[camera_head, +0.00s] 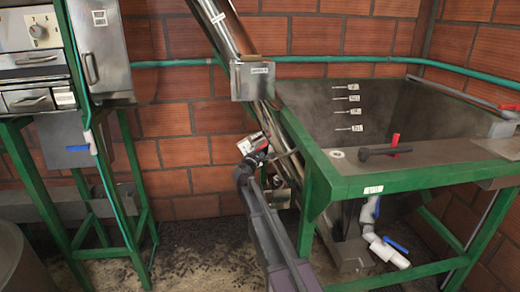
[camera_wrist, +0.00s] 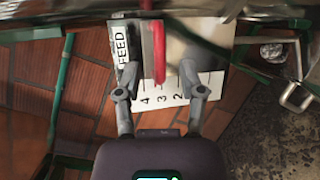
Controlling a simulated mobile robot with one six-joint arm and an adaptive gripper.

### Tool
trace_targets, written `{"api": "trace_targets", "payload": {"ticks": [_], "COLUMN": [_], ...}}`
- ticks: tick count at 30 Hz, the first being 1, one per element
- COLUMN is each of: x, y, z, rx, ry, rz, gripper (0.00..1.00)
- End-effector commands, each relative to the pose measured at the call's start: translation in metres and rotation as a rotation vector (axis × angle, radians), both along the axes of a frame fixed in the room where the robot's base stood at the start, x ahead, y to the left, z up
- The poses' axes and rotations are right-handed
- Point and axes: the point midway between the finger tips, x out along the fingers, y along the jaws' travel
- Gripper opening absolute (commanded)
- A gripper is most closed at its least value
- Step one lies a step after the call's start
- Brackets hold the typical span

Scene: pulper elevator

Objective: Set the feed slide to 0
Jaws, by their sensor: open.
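The feed slide shows in the wrist view as a red bar (camera_wrist: 159,52) beside a grey metal plate, on a white scale plate (camera_wrist: 170,88) marked FEED. The figures 4, 3 and 2 are legible; the red bar's near end lies close to the 3. I cannot make out the 0. My gripper (camera_wrist: 160,69) is open, one finger on each side of the red bar; contact cannot be told. In the head view the red-and-white slide (camera_head: 251,143) sits low on the sloping elevator tube, with my gripper (camera_head: 253,157) right at it.
The sloping metal tube (camera_head: 222,28) runs behind a metal box (camera_head: 253,81). A green-framed tank (camera_head: 345,120) with a red-handled lever (camera_head: 393,146) stands on the right. A green-framed control cabinet (camera_head: 38,62) stands on the left.

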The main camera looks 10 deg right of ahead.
Motion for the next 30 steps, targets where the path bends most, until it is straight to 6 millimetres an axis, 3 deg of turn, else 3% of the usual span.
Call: {"api": "trace_targets", "payload": {"ticks": [6,20,26,30], "x": [0.022,0.027,0.027,0.027], "y": [-0.010,-0.012,-0.012,-0.012], "z": [0.000,0.000,0.000,0.000], "rx": [0.000,0.000,0.000,0.000], "ry": [0.000,0.000,0.000,0.000], "rz": [-0.001,0.001,0.001,0.001], "gripper": [0.51,0.51,0.00,0.00]}}
